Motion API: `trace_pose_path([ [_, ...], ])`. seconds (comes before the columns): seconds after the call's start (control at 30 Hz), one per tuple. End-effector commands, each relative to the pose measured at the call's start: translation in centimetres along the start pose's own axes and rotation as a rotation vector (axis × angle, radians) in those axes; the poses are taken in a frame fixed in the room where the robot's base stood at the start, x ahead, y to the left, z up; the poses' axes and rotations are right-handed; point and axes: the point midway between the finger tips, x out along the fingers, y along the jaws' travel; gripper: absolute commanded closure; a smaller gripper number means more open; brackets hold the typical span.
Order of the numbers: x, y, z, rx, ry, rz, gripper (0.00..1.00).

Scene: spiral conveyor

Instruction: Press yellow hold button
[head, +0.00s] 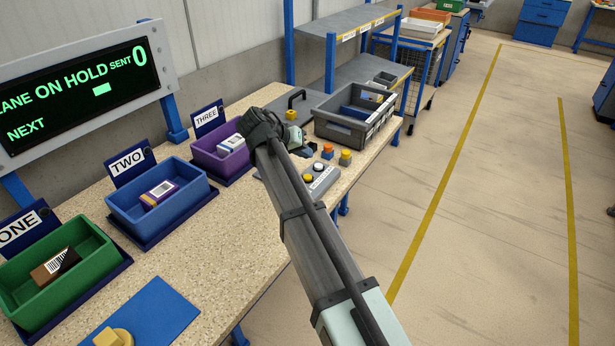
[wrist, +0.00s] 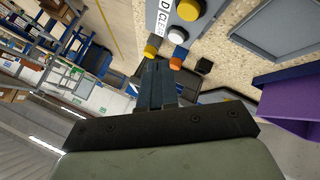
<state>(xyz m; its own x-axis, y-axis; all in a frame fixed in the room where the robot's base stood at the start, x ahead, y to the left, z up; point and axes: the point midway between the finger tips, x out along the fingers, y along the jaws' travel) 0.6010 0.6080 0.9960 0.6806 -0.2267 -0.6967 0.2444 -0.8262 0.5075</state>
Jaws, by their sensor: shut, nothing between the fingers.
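The grey control box (head: 322,188) sits on the speckled bench and carries the yellow button (head: 308,178) and a white button (head: 318,167). In the wrist view, the yellow button (wrist: 188,10) is at the top edge with the white button (wrist: 177,36) below it. A partly visible label there ends in "D CLEAR". My gripper (wrist: 157,66) is shut and empty, its fingers pointing up the picture towards the box.
Small orange (head: 327,150) and yellow (head: 345,157) pieces stand beside the box. A grey tote (head: 345,135) is behind them. Purple (head: 222,165), blue (head: 155,210) and green (head: 55,285) bins line the left. The screen (head: 80,90) reads "LANE ON HOLD", "SENT 0".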

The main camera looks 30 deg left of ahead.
Motion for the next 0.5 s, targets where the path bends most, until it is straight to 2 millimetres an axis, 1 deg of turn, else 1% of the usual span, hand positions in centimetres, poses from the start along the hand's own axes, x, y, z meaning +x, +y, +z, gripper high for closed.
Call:
trace_pose_path([
  [0.17,0.00,0.01,0.01,0.000,0.000,0.000,1.00],
  [0.2,0.00,0.01,0.01,0.000,0.000,0.000,0.98],
  [0.5,0.00,0.00,0.00,0.000,0.000,0.000,0.69],
])
